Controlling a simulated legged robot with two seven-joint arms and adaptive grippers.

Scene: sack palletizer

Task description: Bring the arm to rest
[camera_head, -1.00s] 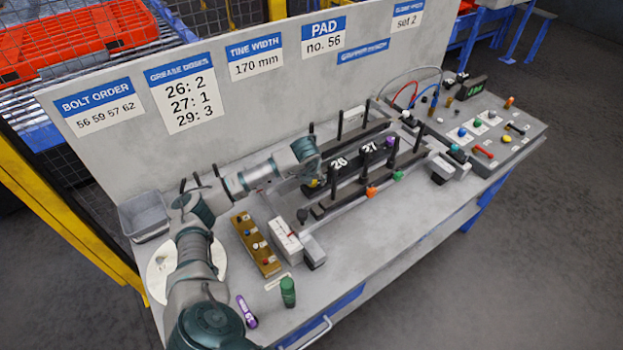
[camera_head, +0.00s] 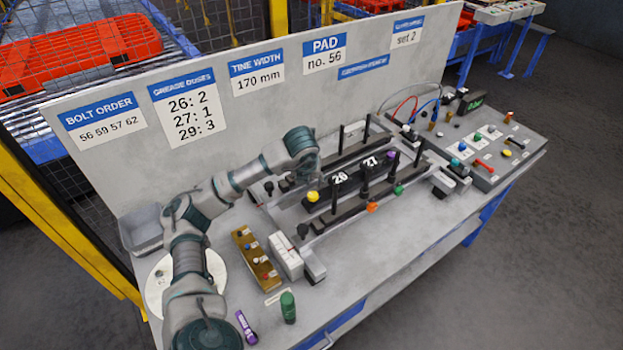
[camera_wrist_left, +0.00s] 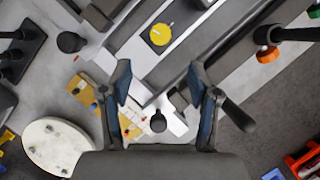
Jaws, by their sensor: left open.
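My left arm (camera_head: 187,245) comes in from the lower left and bends over the workbench (camera_head: 410,258). Its wrist (camera_head: 300,145) is above the back left part of the fixture with the plates marked 26 and 27 (camera_head: 340,179). In the left wrist view my left gripper (camera_wrist_left: 158,80) is open, its two fingers apart with nothing held. A yellow knob (camera_wrist_left: 160,34) lies beyond the fingertips, and a black knob (camera_wrist_left: 158,122) shows in the gap between the fingers, apparently below them. My right gripper is in neither view.
A brown block with small knobs (camera_head: 255,258), a white block (camera_head: 287,257), a green cylinder (camera_head: 288,307) and a purple item (camera_head: 246,327) are near the arm. A grey bin (camera_head: 141,229) stands left. Upright black posts (camera_head: 340,150) rise from the fixture. A label panel (camera_head: 215,125) stands behind.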

